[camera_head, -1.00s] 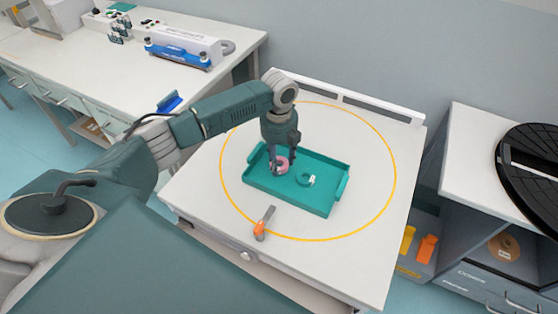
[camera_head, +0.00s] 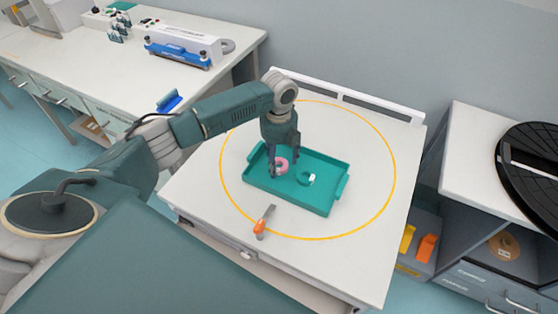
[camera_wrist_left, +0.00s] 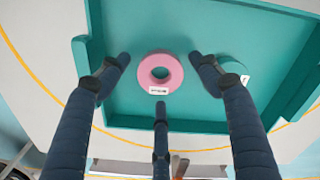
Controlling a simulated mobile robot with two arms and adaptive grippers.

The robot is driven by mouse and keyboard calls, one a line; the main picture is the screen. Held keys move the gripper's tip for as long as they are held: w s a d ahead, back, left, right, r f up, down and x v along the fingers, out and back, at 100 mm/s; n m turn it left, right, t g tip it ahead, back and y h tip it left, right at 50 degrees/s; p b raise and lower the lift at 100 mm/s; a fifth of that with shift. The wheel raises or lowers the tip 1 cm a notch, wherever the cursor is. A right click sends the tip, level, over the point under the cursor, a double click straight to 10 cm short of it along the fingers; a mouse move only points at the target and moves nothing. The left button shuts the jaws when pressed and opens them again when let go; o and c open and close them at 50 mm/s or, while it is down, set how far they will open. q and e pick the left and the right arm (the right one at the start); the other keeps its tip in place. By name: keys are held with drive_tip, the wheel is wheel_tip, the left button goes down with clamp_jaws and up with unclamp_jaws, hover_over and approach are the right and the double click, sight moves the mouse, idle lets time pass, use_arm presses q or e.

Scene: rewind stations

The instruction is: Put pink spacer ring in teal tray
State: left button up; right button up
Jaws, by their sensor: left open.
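The pink spacer ring (camera_head: 281,165) lies inside the teal tray (camera_head: 318,207), in its left part. In the left wrist view the pink ring (camera_wrist_left: 150,84) lies flat on the tray floor with a small white label facing the camera. My left gripper (camera_head: 283,170) is over the ring. In the left wrist view its fingers (camera_wrist_left: 160,75) are spread around the ring, apart from it, and hold nothing. The teal tray (camera_wrist_left: 200,22) fills much of that view. My right gripper is not in view.
A teal ring with a white label (camera_head: 306,178) lies in the tray, right of the pink ring. An orange-handled tool (camera_head: 263,222) lies on the table in front of the tray.

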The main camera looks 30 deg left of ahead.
use_arm(q)
wheel_tip(320, 180, up, 12)
drive_tip(key=shift+f+b, duration=0.2)
drive_tip(key=shift+b, duration=0.2)
drive_tip(key=shift+a, duration=0.1)
